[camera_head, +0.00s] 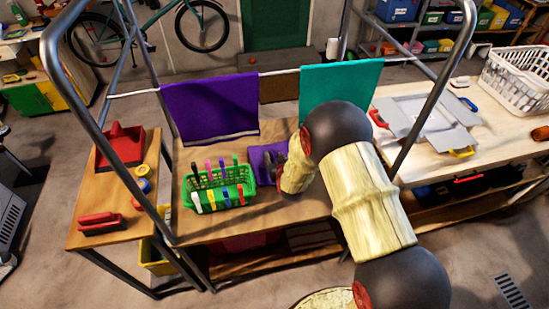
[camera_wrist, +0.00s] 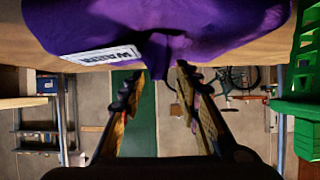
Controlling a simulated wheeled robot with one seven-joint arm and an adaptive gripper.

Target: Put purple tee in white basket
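The purple tee (camera_head: 258,160) lies bunched on the wooden table, right of the green basket. My gripper (camera_head: 277,168) is at the tee's right edge, partly hidden by my arm. In the wrist view its two fingers (camera_wrist: 161,74) are apart, with a hanging fold of purple cloth between the tips. I see no firm pinch on it. The white basket (camera_head: 515,80) stands at the far right on a light wooden bench, away from my gripper.
A green basket (camera_head: 218,188) with coloured clips stands left of the tee. A second purple cloth (camera_head: 210,108) and a teal cloth (camera_head: 340,88) hang on a metal rail behind. A grey folding board (camera_head: 425,115) lies on the bench. Metal frame posts surround the table.

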